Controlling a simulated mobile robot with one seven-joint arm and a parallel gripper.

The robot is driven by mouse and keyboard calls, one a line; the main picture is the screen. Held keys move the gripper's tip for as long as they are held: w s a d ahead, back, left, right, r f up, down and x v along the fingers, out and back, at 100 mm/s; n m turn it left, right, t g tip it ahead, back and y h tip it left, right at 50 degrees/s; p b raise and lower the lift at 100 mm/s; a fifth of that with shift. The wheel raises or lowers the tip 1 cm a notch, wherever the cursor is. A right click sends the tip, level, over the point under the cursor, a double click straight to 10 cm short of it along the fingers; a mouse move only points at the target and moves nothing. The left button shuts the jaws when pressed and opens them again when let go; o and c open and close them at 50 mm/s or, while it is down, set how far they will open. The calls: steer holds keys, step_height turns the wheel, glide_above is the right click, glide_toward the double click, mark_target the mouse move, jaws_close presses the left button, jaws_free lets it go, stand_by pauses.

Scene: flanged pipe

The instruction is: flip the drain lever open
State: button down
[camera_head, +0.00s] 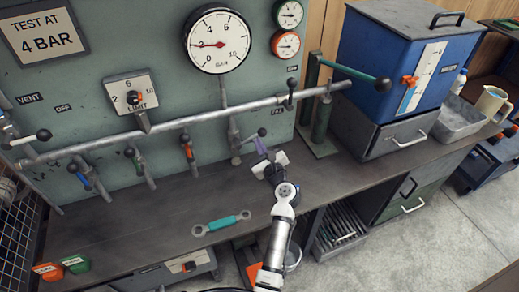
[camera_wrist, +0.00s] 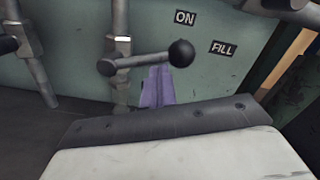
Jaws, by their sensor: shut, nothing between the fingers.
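No label reading drain can be made out. Contact cannot be made out.
A long grey pipe (camera_head: 180,122) crosses the panel with several other levers, including an orange one (camera_head: 188,150). A teal wrench (camera_head: 222,223) lies on the bench (camera_head: 140,235). A green-handled pump (camera_head: 360,78) and blue tank (camera_head: 390,65) stand at right. The bench's middle is mostly clear.

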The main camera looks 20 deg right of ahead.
steer(key=shift+s+a+r+n+g+y+b, duration=0.1)
steer(key=shift+a+r+n+b, duration=0.65)
steer(key=shift+n, duration=1.6)
steer(key=shift+w+a+r+n+g+y+b, duration=0.1)
steer(key=shift+a+r+n+b, duration=0.25)
steer(key=shift+a+r+n, duration=1.35)
steer(key=shift+s+d+r+n+g+y+b, duration=0.1)
steer(key=shift+r+n+b, duration=0.4)
steer(key=shift+n, duration=2.55)
steer(key=shift+s, duration=0.1)
